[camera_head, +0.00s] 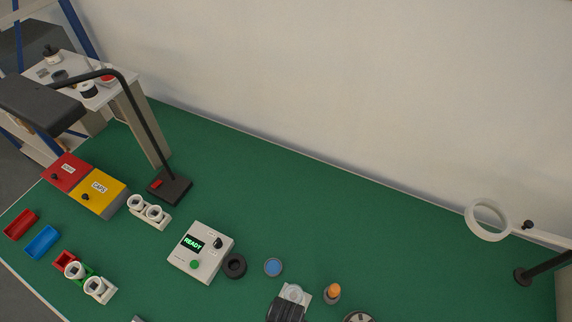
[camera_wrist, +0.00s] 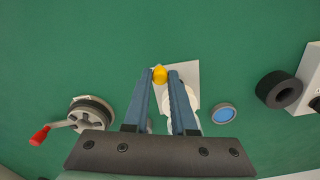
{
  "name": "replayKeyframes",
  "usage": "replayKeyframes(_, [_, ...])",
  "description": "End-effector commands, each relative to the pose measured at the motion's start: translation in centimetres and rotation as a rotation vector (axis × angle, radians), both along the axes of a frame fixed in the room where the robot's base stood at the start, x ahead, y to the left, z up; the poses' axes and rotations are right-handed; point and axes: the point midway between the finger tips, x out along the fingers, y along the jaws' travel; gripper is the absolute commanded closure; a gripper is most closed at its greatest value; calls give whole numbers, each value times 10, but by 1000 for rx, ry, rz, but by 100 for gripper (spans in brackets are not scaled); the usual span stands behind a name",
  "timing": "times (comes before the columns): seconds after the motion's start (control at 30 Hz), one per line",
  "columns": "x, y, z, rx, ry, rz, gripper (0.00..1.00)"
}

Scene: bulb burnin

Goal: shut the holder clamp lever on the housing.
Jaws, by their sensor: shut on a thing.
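The housing is a pale plate with a white round part (camera_wrist: 187,98) on it, in the middle of the wrist view; it also shows in the head view (camera_head: 304,293), partly behind my gripper. A yellow knob (camera_wrist: 160,75), apparently the tip of the clamp lever, sits at the plate's far left side. My gripper (camera_wrist: 162,74) is shut on this knob, with one dark blue finger on each side. My gripper also shows dark at the bottom of the head view (camera_head: 286,308). The lever's arm is hidden, so I cannot tell its angle.
A wheel with a red handle (camera_wrist: 90,114) stands left of my gripper in the wrist view. A blue disc (camera_wrist: 223,113) and black ring (camera_wrist: 274,89) lie right. In the head view, an orange-topped grey cylinder (camera_head: 333,292) stands beside the housing; a control box reading READY (camera_head: 201,252) is left.

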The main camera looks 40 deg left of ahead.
Motion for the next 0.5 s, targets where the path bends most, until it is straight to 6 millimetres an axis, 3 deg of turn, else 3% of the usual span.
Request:
replayKeyframes(0.17, [0,1,0,2,0,0,100])
replayKeyframes(0.2, [0,1,0,2,0,1,70])
replayKeyframes(0.3, [0,1,0,2,0,1,52])
replayKeyframes(0.37, [0,0,0,1,0,1,45])
replayKeyframes(0.5, [0,0,0,1,0,1,45])
